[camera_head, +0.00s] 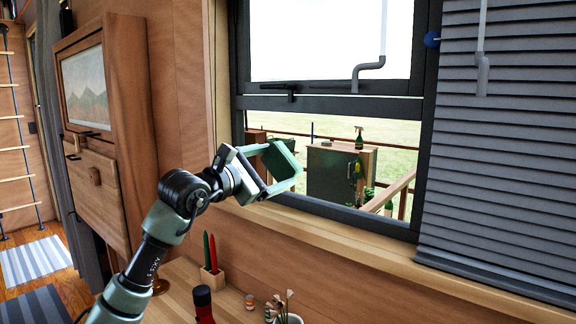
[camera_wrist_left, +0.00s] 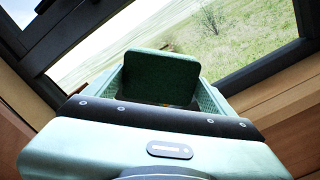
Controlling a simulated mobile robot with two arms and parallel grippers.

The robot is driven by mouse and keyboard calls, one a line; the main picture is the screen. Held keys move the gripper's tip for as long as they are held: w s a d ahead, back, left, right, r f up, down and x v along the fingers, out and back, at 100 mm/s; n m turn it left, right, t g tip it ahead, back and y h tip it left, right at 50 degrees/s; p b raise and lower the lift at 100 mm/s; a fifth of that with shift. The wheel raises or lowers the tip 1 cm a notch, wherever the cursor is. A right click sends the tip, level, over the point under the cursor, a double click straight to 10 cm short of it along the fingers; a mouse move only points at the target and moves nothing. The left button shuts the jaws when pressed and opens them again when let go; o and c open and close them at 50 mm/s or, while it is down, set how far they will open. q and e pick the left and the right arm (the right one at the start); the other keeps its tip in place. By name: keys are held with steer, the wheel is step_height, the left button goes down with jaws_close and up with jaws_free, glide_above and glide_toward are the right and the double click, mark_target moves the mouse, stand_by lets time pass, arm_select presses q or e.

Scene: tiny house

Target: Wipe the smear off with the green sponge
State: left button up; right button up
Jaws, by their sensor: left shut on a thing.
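My left gripper (camera_head: 284,165) is raised in front of the lower left part of the window (camera_head: 330,103). It is shut on the green sponge (camera_head: 279,160), a dark green block between the light green fingers. The sponge also shows in the left wrist view (camera_wrist_left: 160,76), upright between the fingers, with the pane and grass behind it. I cannot tell whether the sponge touches the glass. I cannot make out the smear in either view. My right gripper is not in view.
Grey blinds (camera_head: 505,140) cover the right side. A wooden cabinet (camera_head: 125,120) stands left. Outside, a green spray bottle (camera_head: 359,138) stands on a box.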

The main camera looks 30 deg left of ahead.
arm_select(q)
steer(key=shift+w+r+p, duration=0.1)
steer(key=shift+w+p, duration=0.35)
steer(key=shift+w, duration=0.1)
steer(key=shift+w+d+p, duration=0.15)
steer(key=shift+w+p, duration=0.55)
steer(key=shift+w, duration=0.75)
steer(key=shift+w+d+p, duration=0.1)
steer(key=shift+w+p, duration=0.6)
steer(key=shift+w, duration=0.7)
steer(key=shift+w+d+p, duration=0.1)
steer(key=shift+w+p, duration=0.4)
steer(key=shift+w, duration=0.45)
